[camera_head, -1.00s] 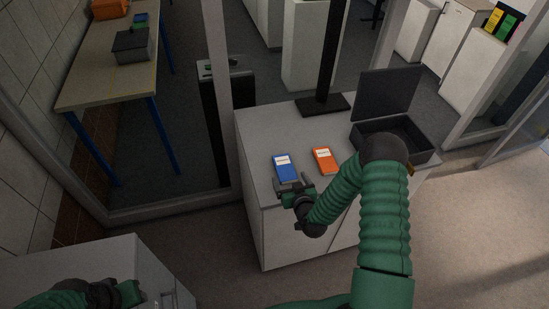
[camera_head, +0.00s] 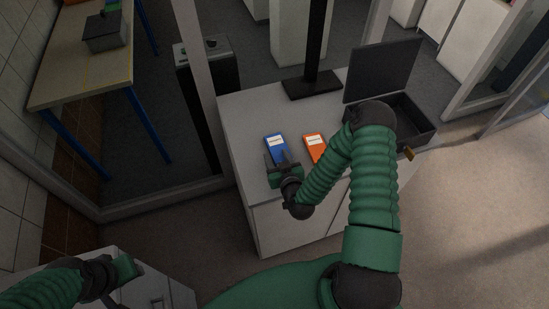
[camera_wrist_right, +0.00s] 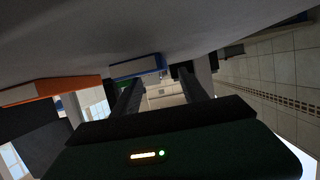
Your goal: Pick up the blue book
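The blue book (camera_head: 276,145) lies flat with a white label on the white cabinet top, near its front left edge. My right gripper (camera_head: 278,158) is at the near end of the book, fingers pointing towards it. In the right wrist view the fingers (camera_wrist_right: 160,82) are apart with nothing between them, and the blue book (camera_wrist_right: 138,67) shows just beyond their tips, offset to the left. I cannot tell whether they touch it. My left gripper (camera_head: 130,269) is low at the left, away from the book; its fingers are not clear.
An orange book (camera_head: 314,146) lies right of the blue one, close to my right forearm. It also shows in the wrist view (camera_wrist_right: 50,88). A dark open box (camera_head: 416,116) and a black stand (camera_head: 312,85) are further back on the white cabinet (camera_head: 240,112).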

